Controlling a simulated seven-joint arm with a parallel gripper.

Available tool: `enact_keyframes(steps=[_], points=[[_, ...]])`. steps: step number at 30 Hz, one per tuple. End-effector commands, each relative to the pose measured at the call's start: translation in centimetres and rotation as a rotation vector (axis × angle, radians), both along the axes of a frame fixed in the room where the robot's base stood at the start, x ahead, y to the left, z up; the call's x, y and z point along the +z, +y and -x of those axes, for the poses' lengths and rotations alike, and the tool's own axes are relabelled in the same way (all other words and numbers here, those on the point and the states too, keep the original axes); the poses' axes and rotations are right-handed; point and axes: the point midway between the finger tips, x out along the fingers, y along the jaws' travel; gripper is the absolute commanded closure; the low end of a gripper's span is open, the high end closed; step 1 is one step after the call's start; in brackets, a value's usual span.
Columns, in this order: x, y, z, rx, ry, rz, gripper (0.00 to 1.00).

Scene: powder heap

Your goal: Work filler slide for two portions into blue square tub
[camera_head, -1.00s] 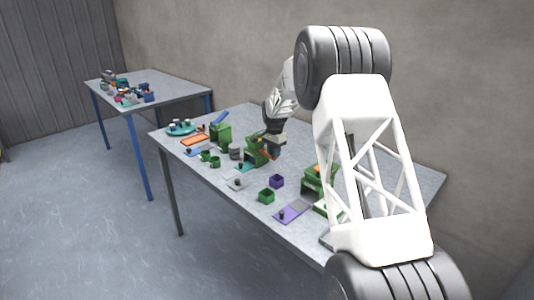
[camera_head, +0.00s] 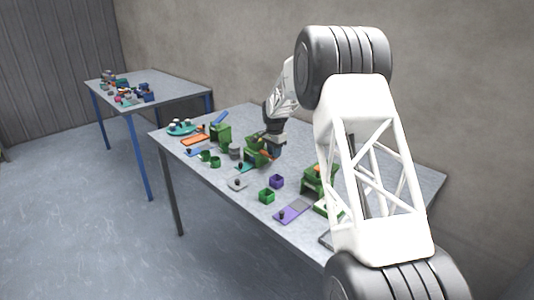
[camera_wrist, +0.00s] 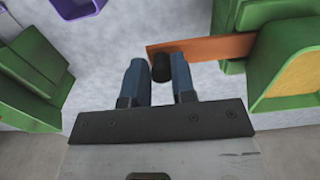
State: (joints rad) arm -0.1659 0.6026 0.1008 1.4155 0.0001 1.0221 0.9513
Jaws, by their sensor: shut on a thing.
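My gripper (camera_wrist: 157,65) is shut on the black knob (camera_wrist: 160,69) of an orange slide (camera_wrist: 205,47) in the wrist view. The slide is a flat strip that runs right into a green filler (camera_wrist: 290,62) with an orange-tan sloped inside. In the head view my gripper (camera_head: 272,148) is low beside a green filler (camera_head: 254,152) at mid-table, and its fingertips are hard to make out. I cannot pick out a blue square tub in either view.
A purple tub (camera_head: 276,181) and a green tub (camera_head: 266,196) stand toward the front edge. Another green filler (camera_head: 219,133), small green cups (camera_head: 214,162) and a grey cup (camera_head: 235,152) stand to the left. A purple slide plate (camera_head: 293,212) lies at the front. A second table (camera_head: 170,88) holds clutter.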

Motion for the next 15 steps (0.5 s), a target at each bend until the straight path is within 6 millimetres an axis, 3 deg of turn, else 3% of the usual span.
enact_keyframes(steps=[15], points=[[-0.11, 0.15, -0.23, -0.001, 0.004, 0.001, 1.00]])
